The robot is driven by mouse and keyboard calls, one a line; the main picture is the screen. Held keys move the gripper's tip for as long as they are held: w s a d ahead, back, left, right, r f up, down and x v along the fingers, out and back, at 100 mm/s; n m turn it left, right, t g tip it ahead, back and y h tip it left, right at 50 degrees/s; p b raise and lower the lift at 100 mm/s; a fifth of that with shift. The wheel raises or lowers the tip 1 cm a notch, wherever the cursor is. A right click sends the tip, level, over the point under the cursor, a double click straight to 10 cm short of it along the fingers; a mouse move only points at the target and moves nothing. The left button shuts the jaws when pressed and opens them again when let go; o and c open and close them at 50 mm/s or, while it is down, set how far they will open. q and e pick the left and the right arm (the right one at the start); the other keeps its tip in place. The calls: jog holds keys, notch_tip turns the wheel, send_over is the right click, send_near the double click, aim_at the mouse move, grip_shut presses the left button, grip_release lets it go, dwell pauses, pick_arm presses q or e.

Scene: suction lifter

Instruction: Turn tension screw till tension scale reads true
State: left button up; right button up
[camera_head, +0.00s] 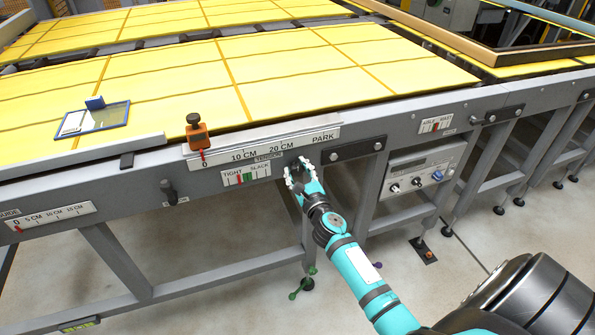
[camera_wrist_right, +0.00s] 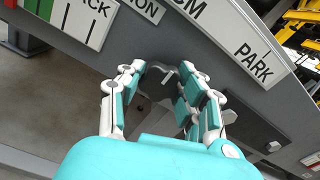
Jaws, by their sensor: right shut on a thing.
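The tension scale (camera_head: 246,175) is a white plate marked TIGHT and SLACK on the grey table's front rail. Its red mark stands beside a green band, on the TIGHT side; it is too small to read exactly. Part of the scale shows in the wrist view (camera_wrist_right: 88,22). My right gripper (camera_head: 299,170) is at the rail, right of the scale. My left gripper is not in view.
Above is a ruler marked to PARK (camera_head: 322,137) with an orange slider (camera_head: 197,138) at 0. A black handle (camera_head: 168,190) juts from the rail at left. A dark plate (camera_head: 357,149) and a control box (camera_head: 422,170) lie right of the gripper.

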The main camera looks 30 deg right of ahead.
jog(key=shift+c, duration=0.7)
jog(key=shift+n, duration=0.4)
